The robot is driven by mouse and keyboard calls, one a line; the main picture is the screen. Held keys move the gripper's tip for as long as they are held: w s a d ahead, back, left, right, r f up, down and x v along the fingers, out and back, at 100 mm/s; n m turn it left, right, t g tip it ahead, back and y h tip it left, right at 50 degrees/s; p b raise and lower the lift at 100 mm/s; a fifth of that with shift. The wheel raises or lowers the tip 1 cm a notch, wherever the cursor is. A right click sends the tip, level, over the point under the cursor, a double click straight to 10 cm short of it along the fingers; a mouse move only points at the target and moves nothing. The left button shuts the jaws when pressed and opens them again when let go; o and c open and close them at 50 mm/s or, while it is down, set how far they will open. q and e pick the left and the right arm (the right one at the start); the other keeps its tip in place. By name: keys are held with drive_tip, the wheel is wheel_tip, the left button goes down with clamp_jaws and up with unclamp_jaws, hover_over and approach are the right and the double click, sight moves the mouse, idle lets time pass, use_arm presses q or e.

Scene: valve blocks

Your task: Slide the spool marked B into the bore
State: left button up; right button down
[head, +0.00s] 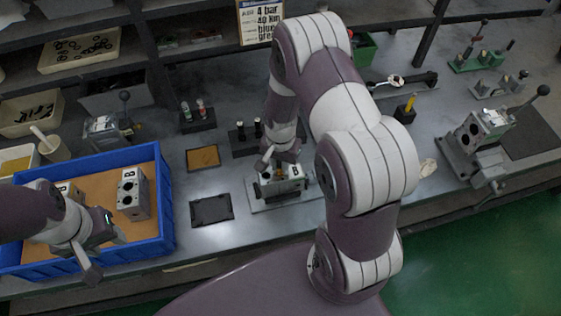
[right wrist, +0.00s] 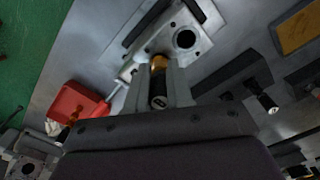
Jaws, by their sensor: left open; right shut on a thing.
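My right gripper (head: 280,153) is over a light grey valve block (head: 291,184) on a plate mid-bench. In that view the valve block (right wrist: 203,46) shows one dark open round bore beyond the fingers. The spool's tip is near the block's face; I cannot tell whether it is in a bore. My left gripper (head: 97,243) is open and empty over the blue crate (head: 166,210).
The crate holds another valve block (head: 132,196). A dark rack (head: 243,145) with upright spools stands behind the work block; another rack (head: 197,122) is further left. A tan-topped tray (head: 203,158) and a black tray (head: 211,206) lie left. A lever fixture (head: 470,143) stands right.

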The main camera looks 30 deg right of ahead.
drive_tip(key=shift+f+b, duration=0.6)
drive_tip(key=shift+f, duration=0.3)
drive_tip(key=c, duration=0.9)
unclamp_jaws()
drive_tip(key=shift+r, duration=0.1)
wheel_tip(320, 180, up, 13)
drive_tip(key=shift+f+b, duration=0.2)
drive_tip(key=shift+b, duration=0.55)
